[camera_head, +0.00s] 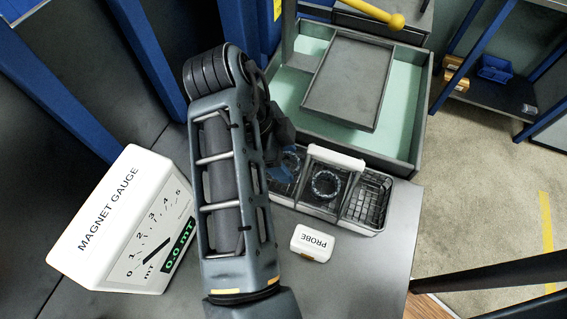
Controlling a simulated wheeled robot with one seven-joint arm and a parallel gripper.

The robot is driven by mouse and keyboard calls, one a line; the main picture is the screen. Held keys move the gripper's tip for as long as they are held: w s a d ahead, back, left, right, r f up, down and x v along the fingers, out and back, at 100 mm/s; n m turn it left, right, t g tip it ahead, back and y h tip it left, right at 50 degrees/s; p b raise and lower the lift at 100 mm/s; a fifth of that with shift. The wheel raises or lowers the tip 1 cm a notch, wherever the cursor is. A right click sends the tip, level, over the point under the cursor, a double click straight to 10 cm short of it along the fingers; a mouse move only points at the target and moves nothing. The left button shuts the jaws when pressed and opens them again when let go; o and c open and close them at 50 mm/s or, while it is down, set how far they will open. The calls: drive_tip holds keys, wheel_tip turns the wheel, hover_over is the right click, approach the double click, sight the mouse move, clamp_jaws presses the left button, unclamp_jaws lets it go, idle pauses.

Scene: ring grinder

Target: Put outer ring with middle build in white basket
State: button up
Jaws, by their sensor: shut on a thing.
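My gripper (287,162) is partly in view past the end of my arm, over the left part of a low tray unit (327,213). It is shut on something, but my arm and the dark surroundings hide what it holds. A ring with a toothed-looking edge (326,196) lies in the tray unit's middle compartment, just right of my gripper. The right compartment holds a dark wire-like basket (369,197). A white bar (336,157) runs along the back of the middle compartment. I cannot tell which part is the white basket.
A white magnet gauge (118,222) reading 0.0 mT stands at left. A white probe block (312,243) lies in front of the tray unit. A large grey-walled bin (405,165) with a grey lid-like panel (347,82) is behind. The tabletop (385,265) is clear at front right.

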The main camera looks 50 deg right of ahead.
drive_tip(key=shift+f, duration=1.75)
drive_tip(key=o, duration=0.9)
drive_tip(key=shift+o, duration=0.2)
drive_tip(key=v, duration=1.2)
